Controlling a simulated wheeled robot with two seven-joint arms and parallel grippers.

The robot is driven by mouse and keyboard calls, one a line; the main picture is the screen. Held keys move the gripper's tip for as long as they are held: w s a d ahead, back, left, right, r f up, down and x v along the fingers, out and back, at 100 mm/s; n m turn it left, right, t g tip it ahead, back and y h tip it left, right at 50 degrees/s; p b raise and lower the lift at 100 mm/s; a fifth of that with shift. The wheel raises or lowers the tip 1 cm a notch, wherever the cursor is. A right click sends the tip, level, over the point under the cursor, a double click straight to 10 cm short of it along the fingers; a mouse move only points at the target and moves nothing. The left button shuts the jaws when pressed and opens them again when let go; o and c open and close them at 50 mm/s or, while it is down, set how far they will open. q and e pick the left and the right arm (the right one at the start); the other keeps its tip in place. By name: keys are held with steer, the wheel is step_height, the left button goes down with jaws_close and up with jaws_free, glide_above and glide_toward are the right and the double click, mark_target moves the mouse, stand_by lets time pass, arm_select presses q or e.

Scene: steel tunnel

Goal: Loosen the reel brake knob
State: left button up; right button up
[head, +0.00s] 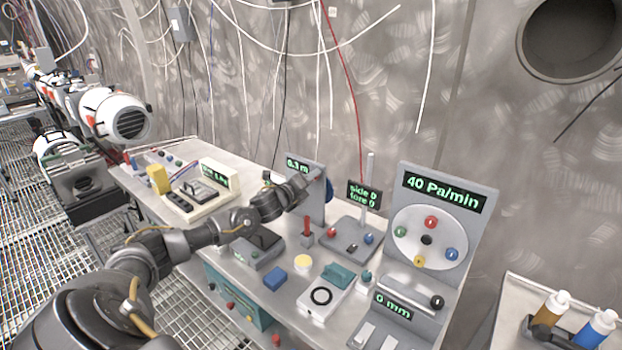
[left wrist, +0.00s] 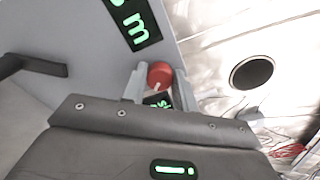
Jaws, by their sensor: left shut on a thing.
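The red reel brake knob (left wrist: 160,74) sits at the edge of a grey upright panel (left wrist: 95,60) in the left wrist view. My left gripper (left wrist: 160,84) has its two fingers on either side of the knob and is shut on it. In the head view my left gripper (head: 305,180) is in front of the same grey panel, whose green display (head: 298,166) reads 0.3 m. The knob is hidden there behind my gripper. A blue round part (head: 329,191) shows at the panel's right edge. My right gripper is in neither view.
A black handle (left wrist: 32,66) sticks out near the panel in the left wrist view. The bench also holds a "side 0 fore 0" display (head: 364,195), a red-handled part (head: 307,232), a blue block (head: 275,279) and a tall 40 Pa/min panel (head: 405,206) at right.

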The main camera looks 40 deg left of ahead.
arm_select(q)
steer(key=n+p, duration=1)
steer(key=n, duration=1.7)
steer(key=shift+f+n, duration=0.1)
steer(key=shift+n, duration=0.2)
stand_by(0.3)
steer(key=o, duration=1)
steer(key=shift+c, duration=0.2)
steer(key=shift+d, duration=0.1)
